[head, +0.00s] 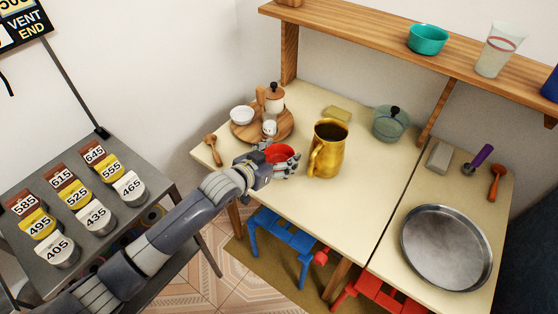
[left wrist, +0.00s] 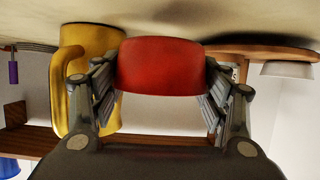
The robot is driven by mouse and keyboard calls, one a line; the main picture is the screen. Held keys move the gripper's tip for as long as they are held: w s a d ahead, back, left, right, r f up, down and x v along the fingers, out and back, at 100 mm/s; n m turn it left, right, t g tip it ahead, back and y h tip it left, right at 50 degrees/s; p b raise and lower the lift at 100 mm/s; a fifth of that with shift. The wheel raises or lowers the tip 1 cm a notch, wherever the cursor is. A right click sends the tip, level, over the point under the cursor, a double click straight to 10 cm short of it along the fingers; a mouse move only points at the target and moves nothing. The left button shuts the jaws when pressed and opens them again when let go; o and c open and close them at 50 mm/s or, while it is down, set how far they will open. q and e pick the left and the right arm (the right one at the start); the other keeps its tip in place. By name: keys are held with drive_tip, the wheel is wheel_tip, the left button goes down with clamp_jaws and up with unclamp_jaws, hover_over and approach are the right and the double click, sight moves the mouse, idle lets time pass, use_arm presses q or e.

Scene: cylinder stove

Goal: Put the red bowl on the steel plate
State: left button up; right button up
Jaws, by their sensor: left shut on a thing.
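The red bowl (head: 281,152) is at the left part of the cream table, beside the gold pitcher. My left gripper (head: 283,164) is shut on it. In the left wrist view the red bowl (left wrist: 161,66) sits between the two fingers, and that picture appears upside down. Whether the bowl touches the tabletop is hard to tell. The steel plate (head: 447,248), a wide round metal dish, lies empty on the right table section, well to the right of the bowl. My right gripper is not in view.
The gold pitcher (head: 328,148) stands just right of the bowl. A round wooden tray (head: 243,132) with crockery is behind it. A glass pot (head: 391,122), grey block (head: 439,157) and orange spoon (head: 496,182) stand farther back. The table front between pitcher and plate is clear.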

use_arm(q)
drive_tip(key=s+a+r, duration=0.1)
drive_tip(key=s+r, duration=0.1)
drive_tip(key=s, duration=1.4)
drive_tip(key=shift+a+r, duration=0.2)
drive_tip(key=shift+a, duration=0.05)
